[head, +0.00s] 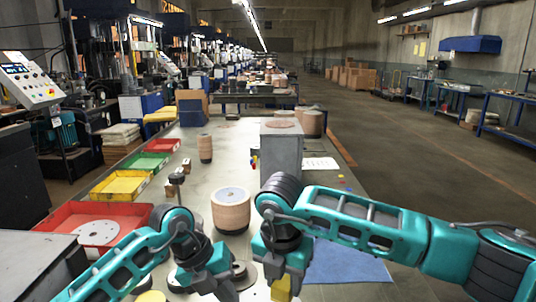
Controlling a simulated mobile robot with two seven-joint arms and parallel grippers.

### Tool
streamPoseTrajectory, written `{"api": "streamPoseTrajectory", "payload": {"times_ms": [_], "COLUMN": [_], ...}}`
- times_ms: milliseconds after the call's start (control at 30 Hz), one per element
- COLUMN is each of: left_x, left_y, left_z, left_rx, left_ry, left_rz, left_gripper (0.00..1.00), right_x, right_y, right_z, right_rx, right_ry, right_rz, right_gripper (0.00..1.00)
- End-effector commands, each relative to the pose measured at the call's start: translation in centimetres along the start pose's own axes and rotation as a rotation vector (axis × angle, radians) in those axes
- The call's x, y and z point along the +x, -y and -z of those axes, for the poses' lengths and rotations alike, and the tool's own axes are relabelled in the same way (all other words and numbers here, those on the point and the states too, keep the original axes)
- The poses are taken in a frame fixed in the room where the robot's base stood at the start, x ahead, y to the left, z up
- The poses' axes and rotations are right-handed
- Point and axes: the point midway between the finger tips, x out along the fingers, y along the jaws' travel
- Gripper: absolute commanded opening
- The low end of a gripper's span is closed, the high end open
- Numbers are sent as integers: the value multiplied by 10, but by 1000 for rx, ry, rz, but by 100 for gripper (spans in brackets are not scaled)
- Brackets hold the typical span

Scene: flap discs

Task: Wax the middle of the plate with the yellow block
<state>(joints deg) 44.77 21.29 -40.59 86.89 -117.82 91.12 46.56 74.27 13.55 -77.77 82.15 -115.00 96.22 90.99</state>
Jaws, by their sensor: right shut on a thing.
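My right gripper (283,275) is at the bottom centre, pointing down and shut on the yellow block (281,290). The block shows only in part, at the lower edge of the picture. A pale plate (256,291) shows in part beside and below it, between my two grippers. I cannot tell whether the block touches the plate. My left gripper (210,287) is just left of the plate, pointing down, with its fingertips cut off by the picture edge. Dark round pieces lie close to it.
A stack of tan discs (231,210) stands just beyond my grippers. A grey box (281,150) stands farther back. Red (75,217), yellow (121,187) and green (143,164) trays line the left edge. A blue mat (345,263) lies at right, under my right arm.

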Motion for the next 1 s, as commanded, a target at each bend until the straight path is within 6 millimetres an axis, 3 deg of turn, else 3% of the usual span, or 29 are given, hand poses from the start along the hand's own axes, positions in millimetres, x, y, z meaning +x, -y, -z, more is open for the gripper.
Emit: {"api": "streamPoseTrajectory", "payload": {"times_ms": [1000], "left_x": [8], "left_y": [-4], "left_z": [0], "left_rx": [-1], "left_ry": [0], "left_rz": [0], "left_gripper": [0], "right_x": [0], "right_y": [0], "right_z": [0], "right_rx": [0], "right_ry": [0], "right_rz": [0], "right_gripper": [6]}}
